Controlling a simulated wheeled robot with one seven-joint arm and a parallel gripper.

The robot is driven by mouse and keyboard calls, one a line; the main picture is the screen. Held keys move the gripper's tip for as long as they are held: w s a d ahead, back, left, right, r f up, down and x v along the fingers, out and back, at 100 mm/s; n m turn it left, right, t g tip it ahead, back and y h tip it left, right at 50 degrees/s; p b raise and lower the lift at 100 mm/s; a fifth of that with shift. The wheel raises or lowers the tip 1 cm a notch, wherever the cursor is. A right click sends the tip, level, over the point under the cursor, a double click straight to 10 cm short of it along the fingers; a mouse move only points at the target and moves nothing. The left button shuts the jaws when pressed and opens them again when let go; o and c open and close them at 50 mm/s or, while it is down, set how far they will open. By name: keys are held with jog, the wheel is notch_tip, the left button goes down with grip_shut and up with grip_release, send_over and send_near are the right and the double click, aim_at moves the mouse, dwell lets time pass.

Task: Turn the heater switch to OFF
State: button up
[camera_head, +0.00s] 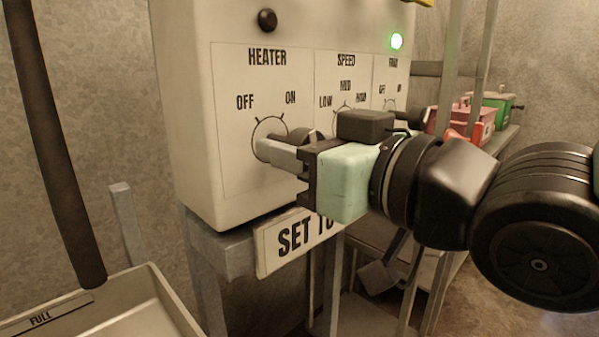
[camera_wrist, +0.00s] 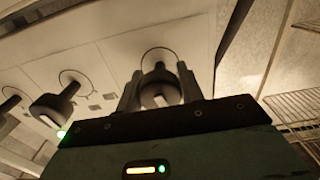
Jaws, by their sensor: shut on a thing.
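The control box (camera_head: 190,120) has a HEATER panel at its left, with OFF marked at upper left and ON at upper right of a round dial. In the head view the fingers cover most of the knob. I cannot tell which mark its pointer faces. The lamp (camera_head: 267,19) above the HEATER label is dark.
The SPEED knob (camera_wrist: 55,103) and another knob (camera_wrist: 10,103) sit beside the heater switch. A green lamp (camera_head: 396,41) glows above the third panel. A "SET TO" sign (camera_head: 285,245) hangs below the box. A tray (camera_head: 130,305) marked FULL stands at lower left.

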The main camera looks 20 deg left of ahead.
jog(key=shift+f+n+b, duration=0.1)
jog(key=shift+n+b, duration=1.65)
jog(key=shift+n, duration=0.45)
jog(key=o, duration=1)
jog(key=shift+d, duration=0.1)
